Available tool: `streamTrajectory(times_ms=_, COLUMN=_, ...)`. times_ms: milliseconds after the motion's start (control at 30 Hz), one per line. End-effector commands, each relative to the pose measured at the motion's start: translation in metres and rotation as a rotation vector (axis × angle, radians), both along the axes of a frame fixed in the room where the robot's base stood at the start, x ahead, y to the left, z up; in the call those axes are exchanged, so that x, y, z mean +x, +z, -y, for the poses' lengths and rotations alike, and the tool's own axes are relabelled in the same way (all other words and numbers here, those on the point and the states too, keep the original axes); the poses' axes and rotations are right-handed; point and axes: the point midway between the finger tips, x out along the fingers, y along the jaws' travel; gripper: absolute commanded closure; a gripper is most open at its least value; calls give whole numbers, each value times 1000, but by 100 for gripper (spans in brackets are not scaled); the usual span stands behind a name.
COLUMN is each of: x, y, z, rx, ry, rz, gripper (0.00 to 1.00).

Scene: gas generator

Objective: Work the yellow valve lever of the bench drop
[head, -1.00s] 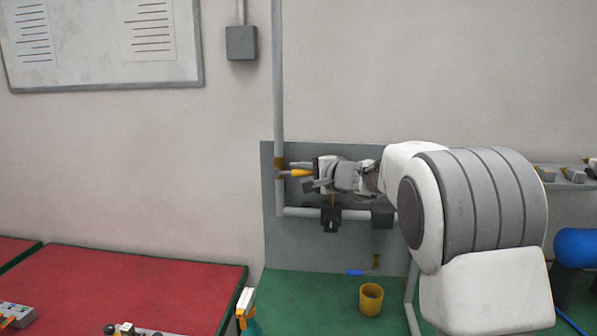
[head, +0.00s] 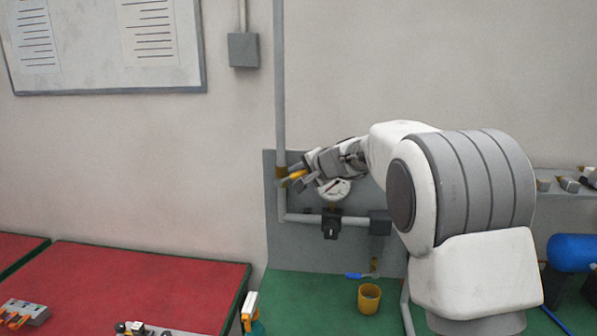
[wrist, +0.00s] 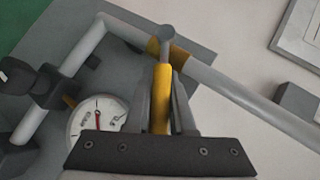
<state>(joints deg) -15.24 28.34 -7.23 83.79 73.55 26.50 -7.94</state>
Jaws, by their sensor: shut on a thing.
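The yellow valve lever (head: 297,175) sticks out from the brass valve body (head: 281,172) on the vertical grey pipe, in front of the grey back panel. My gripper (head: 300,178) is at the lever, with its fingers on either side of it. In the wrist view the yellow lever (wrist: 162,98) lies between the two fingers of my gripper (wrist: 162,105), and its grey end meets the valve body (wrist: 179,57). The gripper is shut on the lever. Part of the lever is hidden by the fingers in the head view.
A round gauge (head: 334,191) and a black block (head: 331,227) are close to my gripper on the lower pipe. A blue-handled valve (head: 358,275) and a yellow cup (head: 369,298) are at the green bench (head: 305,290).

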Motion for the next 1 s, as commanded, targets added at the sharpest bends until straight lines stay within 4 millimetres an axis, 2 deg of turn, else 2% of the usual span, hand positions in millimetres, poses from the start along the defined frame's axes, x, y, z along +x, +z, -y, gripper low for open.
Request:
streamTrajectory(times_ms=233, x=0, y=1, z=0, rx=1, ry=0, rz=2, gripper=100)
streamTrajectory(times_ms=267, x=0, y=1, z=0, rx=1, ry=0, rz=2, gripper=76)
streamTrajectory(times_ms=400, x=0, y=1, z=0, rx=2, ry=0, rz=1, gripper=51)
streamTrajectory(times_ms=433, x=0, y=1, z=0, rx=2, ry=0, rz=1, gripper=48)
streamTrajectory(times_ms=767, x=-1, y=1, z=1, rx=2, ry=0, rz=1, gripper=48)
streamTrajectory(times_ms=1000, x=-20, y=13, z=15, rx=2, ry=-1, rz=3, gripper=48)
